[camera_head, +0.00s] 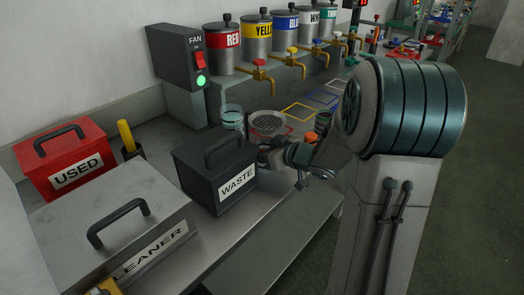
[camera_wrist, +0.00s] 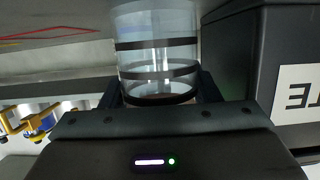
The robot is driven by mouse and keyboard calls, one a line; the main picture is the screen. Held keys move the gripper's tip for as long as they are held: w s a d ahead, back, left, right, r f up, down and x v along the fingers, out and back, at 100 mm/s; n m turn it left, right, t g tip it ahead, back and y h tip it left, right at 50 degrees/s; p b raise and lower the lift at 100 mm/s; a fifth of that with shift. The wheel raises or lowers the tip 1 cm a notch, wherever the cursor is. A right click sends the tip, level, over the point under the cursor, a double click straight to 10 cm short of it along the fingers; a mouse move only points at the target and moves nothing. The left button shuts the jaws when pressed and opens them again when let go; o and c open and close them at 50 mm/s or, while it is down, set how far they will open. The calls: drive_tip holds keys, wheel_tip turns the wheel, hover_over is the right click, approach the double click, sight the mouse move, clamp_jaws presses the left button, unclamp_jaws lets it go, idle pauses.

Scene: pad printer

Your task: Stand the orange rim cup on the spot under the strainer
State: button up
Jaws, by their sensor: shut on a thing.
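My gripper (camera_head: 250,146) is beside the waste box, its fingers partly hidden behind it. In the wrist view my gripper (camera_wrist: 160,90) is shut on a clear cup (camera_wrist: 155,50) with dark bands. A clear cup (camera_head: 232,117) with a pale teal rim shows behind the waste box, in line with my fingers; it appears to be the held one. I see no orange on it. The round mesh strainer (camera_head: 268,122) is just right of that cup; the spot under it is hidden. A small orange round thing (camera_head: 311,137) shows right of the strainer, partly covered.
The black waste box (camera_head: 205,185) stands close to my gripper, and shows at the right in the wrist view (camera_wrist: 255,55). A fan box, paint tanks with taps (camera_head: 262,72) and a dark greenish jar (camera_head: 322,121) stand nearby. Coloured outlines (camera_head: 298,113) mark the bench.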

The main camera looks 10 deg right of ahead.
drive_tip(key=shift+s+d+f, duration=0.1)
drive_tip(key=shift+d+f, duration=0.05)
drive_tip(key=shift+f, duration=0.05)
drive_tip(key=shift+f, duration=0.15)
drive_tip(key=o, duration=1)
drive_tip(key=shift+o, duration=0.2)
